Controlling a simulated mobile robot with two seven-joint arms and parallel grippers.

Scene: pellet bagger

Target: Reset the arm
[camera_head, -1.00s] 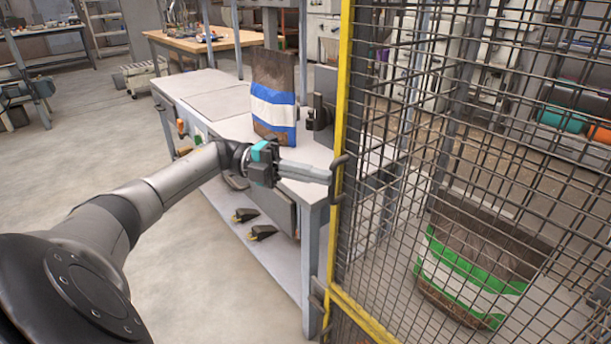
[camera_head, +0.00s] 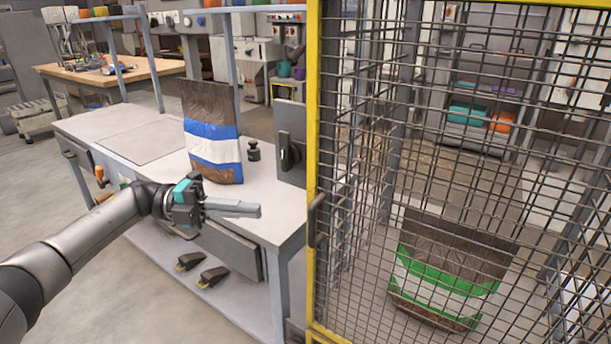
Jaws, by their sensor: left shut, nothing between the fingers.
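My left gripper (camera_head: 232,208) is in the head view, its arm reaching in from the lower left. Its fingers are together and point right, with nothing between them. It shows in front of the near edge of the grey workbench (camera_head: 268,222). A brown bag with blue and white bands (camera_head: 212,140) stands upright on the bench behind the gripper, apart from it in the picture. My right gripper is not in view.
A yellow-framed mesh fence (camera_head: 313,150) stands right of the gripper. Behind the mesh is a brown bag with green and white bands (camera_head: 445,270). A small black weight (camera_head: 254,151) sits on the bench. Two pedals (camera_head: 212,277) lie below. Floor at lower left is clear.

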